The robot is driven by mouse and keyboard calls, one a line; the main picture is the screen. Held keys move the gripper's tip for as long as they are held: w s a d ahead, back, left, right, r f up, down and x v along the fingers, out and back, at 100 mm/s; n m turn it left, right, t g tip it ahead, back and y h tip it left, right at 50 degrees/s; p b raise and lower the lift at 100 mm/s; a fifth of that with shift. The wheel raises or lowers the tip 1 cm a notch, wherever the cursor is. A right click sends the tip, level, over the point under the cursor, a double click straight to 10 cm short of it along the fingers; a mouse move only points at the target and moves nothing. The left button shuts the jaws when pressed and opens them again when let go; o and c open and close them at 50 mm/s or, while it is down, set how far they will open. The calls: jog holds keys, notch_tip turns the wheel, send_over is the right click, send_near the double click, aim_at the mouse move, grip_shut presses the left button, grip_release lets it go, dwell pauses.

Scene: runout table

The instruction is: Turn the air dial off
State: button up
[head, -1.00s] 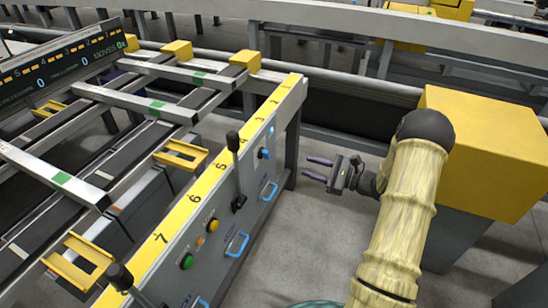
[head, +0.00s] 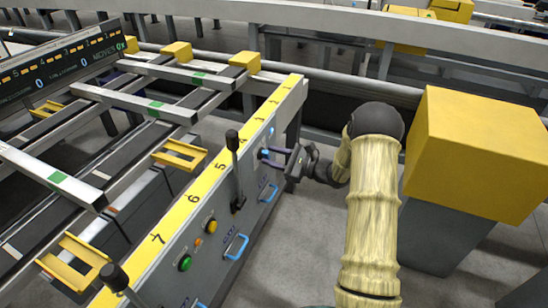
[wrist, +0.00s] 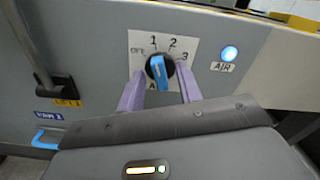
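The air dial (wrist: 158,70) is a round dark knob with a blue bar, on a white plate marked OFF, 1, 2 and 3. The upper end of its bar points near the 1. In the head view my gripper (head: 267,155) is at the far end of the grey panel. The AIR lamp (wrist: 229,53), right of the dial, glows blue.
On the panel (head: 222,195) are black levers (head: 235,170), a green button (head: 185,263), an amber button (head: 211,227) and blue handles (head: 236,246). A yellow box (head: 475,150) stands to the right of my arm. The floor beside the panel is clear.

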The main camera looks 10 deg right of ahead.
grip_shut()
jog(key=shift+f+n+b, duration=0.15)
jog(key=shift+n+b, duration=0.35)
jog(key=n+b, duration=0.3)
jog(key=shift+s+f, duration=0.1)
jog(key=shift+f, duration=0.1)
jog(key=shift+n+b, duration=1.7)
jog(key=shift+n, duration=0.2)
jog(key=shift+r, duration=0.1)
